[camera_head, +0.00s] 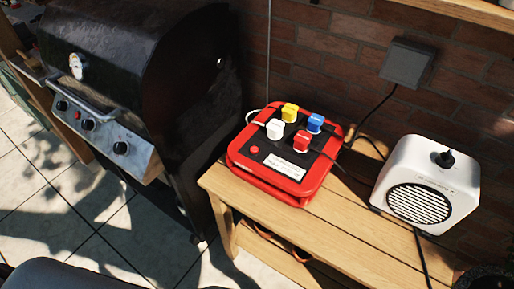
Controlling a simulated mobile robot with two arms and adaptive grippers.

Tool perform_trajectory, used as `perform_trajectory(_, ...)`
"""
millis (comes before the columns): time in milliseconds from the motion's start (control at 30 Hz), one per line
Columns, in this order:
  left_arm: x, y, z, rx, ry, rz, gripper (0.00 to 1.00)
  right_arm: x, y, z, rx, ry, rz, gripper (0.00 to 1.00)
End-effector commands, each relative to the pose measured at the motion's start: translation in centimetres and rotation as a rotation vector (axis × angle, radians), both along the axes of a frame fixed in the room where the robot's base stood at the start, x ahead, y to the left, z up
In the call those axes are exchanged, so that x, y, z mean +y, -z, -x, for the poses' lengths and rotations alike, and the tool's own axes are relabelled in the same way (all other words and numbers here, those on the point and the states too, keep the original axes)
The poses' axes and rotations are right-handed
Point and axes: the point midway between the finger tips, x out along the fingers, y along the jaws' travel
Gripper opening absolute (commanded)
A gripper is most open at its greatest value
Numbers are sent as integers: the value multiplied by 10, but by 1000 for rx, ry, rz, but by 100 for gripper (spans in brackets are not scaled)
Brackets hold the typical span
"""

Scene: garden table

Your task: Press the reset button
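A red box (236,161) with a black top panel stands on the wooden table, toward its left end. A small round red button (254,149) sits on the panel's left part and looks like the reset button; I cannot read any marking beside it. Yellow (290,111), blue (315,123), white (275,129) and red (301,141) plugs or knobs stand up from the panel. A white label (286,166) lies near the front edge. Neither gripper is in view.
A white speaker-like unit (427,181) with a black knob stands on the wooden table (328,228), right of the box. A black grill (140,60) stands close on the left. A grey wall box (407,62) and cables are behind. Bare table lies in front of the box.

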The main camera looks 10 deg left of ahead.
Motion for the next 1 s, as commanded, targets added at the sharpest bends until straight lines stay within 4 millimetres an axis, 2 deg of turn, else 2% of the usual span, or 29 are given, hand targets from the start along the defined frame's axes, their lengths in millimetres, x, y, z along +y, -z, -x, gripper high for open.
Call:
perform_trajectory(433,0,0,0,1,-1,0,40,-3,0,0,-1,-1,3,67)
perform_trajectory(700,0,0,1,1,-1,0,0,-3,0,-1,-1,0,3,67)
perform_trajectory(1000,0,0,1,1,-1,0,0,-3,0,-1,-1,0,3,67)
